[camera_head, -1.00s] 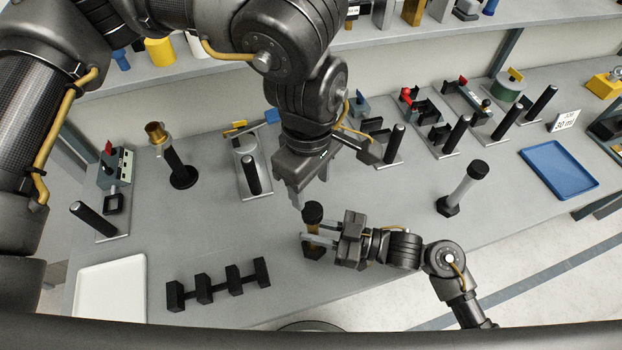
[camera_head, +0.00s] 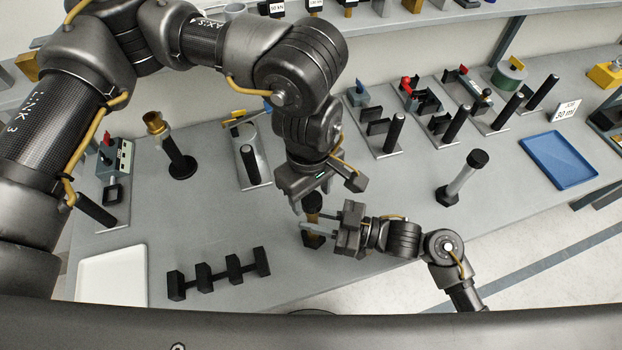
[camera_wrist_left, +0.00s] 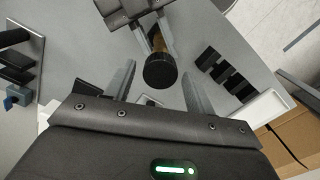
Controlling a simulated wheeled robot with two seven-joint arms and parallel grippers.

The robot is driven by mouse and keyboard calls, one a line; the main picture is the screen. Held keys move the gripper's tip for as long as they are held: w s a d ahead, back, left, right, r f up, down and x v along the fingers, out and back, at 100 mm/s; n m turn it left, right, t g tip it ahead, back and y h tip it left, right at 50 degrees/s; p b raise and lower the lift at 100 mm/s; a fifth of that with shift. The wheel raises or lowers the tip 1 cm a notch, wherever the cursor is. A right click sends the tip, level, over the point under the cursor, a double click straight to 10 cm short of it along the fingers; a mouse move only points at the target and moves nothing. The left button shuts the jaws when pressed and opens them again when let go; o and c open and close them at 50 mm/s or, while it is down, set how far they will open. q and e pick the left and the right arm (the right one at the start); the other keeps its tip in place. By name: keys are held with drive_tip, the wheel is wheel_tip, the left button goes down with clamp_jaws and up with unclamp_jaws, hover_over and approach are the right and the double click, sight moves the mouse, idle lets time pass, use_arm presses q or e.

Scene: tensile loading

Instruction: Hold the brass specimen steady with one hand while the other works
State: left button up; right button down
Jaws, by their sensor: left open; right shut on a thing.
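The brass specimen (camera_head: 313,217) stands upright near the table's front middle, with a black upper end and a dark foot. My right gripper (camera_head: 308,222) comes in from the right and is shut on its brass shank. My left gripper (camera_head: 311,197) points down from above, open, with its fingers around or just above the black upper end. In the left wrist view the black end (camera_wrist_left: 160,72) lies between the two open fingertips, with a gap on each side. The right gripper's fingers (camera_wrist_left: 153,38) show beyond it, on the brass shank.
A black rack (camera_head: 219,276) with several blocks and a white tray (camera_head: 113,276) lie at front left. A silver specimen (camera_head: 461,183) stands to the right, near a blue tray (camera_head: 557,160). Fixtures with black posts line the back. A brass-topped black stand (camera_head: 176,158) is at left.

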use_arm(q)
drive_tip(key=shift+f, duration=0.5)
use_arm(e)
drive_tip(key=shift+r, duration=0.1)
use_arm(q)
drive_tip(key=c, duration=1)
drive_tip(key=n, duration=1.4)
drive_tip(key=shift+n, duration=0.3)
drive_tip(key=n, duration=0.7)
drive_tip(key=shift+r, duration=0.1)
drive_tip(key=n, duration=0.9)
